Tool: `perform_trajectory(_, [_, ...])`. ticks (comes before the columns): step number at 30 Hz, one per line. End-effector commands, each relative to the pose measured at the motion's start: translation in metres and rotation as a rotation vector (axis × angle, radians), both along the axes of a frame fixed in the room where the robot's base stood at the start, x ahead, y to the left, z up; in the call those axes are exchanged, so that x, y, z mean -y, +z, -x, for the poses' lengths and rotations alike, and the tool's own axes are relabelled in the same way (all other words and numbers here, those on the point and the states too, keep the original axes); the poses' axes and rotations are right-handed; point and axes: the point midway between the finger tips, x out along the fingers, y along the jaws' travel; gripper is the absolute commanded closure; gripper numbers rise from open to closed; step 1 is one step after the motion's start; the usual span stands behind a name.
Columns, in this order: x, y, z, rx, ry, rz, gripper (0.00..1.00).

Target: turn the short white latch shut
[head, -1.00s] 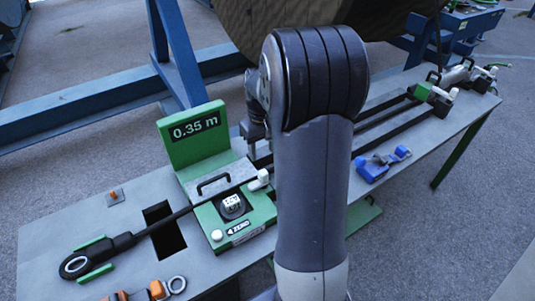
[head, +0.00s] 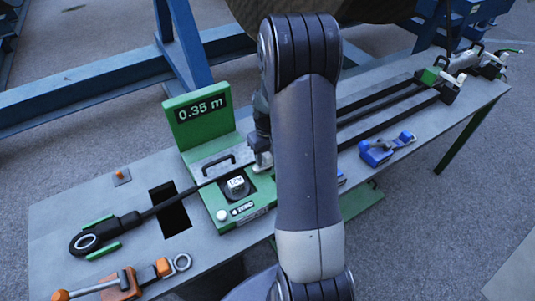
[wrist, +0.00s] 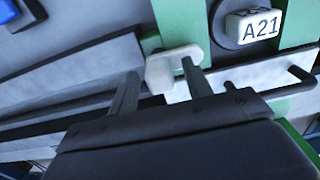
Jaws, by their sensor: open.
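The short white latch (wrist: 172,66) is in the wrist view, at the edge of the green measuring unit, close to the black cable. My gripper (wrist: 160,85) is open, with one finger on each side of the latch's lower part. I cannot tell whether either finger touches it. In the head view my gripper (head: 262,160) is down at the right side of the green unit (head: 208,133), and the latch is mostly hidden behind it. The cable (head: 210,181) runs across the unit under a grey cover with a black handle (head: 217,163).
A white block marked A21 (wrist: 252,25) sits on a dark round dial beside the latch. A blue tool (head: 377,152) lies to the right on the bench. An orange-handled tool (head: 124,284) lies at the front left.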

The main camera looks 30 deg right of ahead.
Motion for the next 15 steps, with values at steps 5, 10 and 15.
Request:
perform_trajectory(5, [0.0, 0.0002, 0.0, 0.0, 0.0, 0.0, 0.59])
perform_trajectory(10, [0.0, 0.0003, 0.0, 0.0, 0.0, 0.0, 0.73])
perform_trajectory(15, [0.0, 0.0004, 0.0, 0.0, 0.0, 0.0, 0.87])
